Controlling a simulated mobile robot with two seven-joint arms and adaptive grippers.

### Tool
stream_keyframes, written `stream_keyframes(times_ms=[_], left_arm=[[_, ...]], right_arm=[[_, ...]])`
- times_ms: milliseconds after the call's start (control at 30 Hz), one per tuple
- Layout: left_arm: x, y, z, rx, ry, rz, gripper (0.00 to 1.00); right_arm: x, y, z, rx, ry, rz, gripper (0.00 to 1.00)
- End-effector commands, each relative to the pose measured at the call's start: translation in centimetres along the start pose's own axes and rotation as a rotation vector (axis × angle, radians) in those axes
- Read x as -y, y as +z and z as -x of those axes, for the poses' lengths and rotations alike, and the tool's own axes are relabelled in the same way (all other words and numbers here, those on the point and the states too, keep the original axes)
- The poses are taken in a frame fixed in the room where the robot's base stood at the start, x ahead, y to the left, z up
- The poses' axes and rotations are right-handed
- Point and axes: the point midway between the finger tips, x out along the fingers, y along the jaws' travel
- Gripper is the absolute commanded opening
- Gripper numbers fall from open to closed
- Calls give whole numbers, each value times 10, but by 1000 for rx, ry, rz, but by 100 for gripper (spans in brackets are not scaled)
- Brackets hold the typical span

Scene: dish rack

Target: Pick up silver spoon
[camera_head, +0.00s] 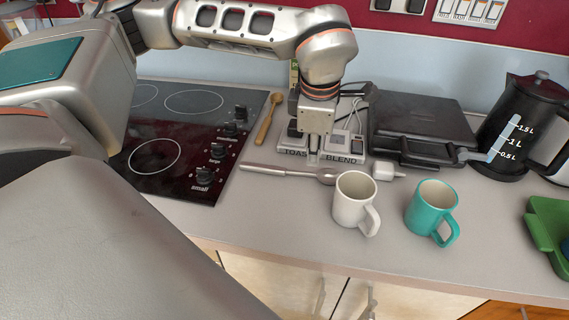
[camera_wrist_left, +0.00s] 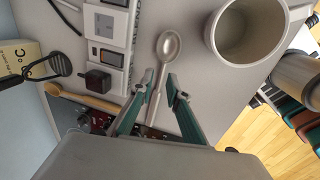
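The silver spoon (camera_head: 280,170) lies flat on the grey counter in the head view, its handle pointing left and its bowl close to the white mug (camera_head: 355,204). In the left wrist view the spoon (camera_wrist_left: 168,47) shows its bowl at the top, and its handle runs down between my fingers. My left gripper (camera_head: 313,158) points down over the spoon's handle. In the wrist view the left gripper (camera_wrist_left: 159,86) is open, with one finger on each side of the handle. I cannot tell the exact height of the fingertips. My right gripper is not in view.
Socket blocks (camera_head: 345,142) labelled TOAST and BLEND stand just behind the spoon. A teal mug (camera_head: 432,208), black grill (camera_head: 420,122) and black kettle (camera_head: 520,125) are to the right. A wooden spoon (camera_head: 267,118) and cooktop (camera_head: 175,150) are left. Counter in front is clear.

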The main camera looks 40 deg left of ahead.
Motion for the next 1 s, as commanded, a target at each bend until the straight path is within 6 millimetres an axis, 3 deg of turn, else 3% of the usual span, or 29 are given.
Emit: stream_keyframes(times_ms=[233,500,800,900,1000], left_arm=[[3,1,-26,-1,-5,-1,16],[4,3,-62,0,-5,0,16],[4,4,-67,2,-3,-1,16],[4,4,-67,2,-3,-1,0],[4,4,-67,2,-3,-1,0]], right_arm=[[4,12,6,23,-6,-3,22],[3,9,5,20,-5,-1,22],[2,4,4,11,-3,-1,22],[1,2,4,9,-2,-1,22],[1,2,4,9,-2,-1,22]])
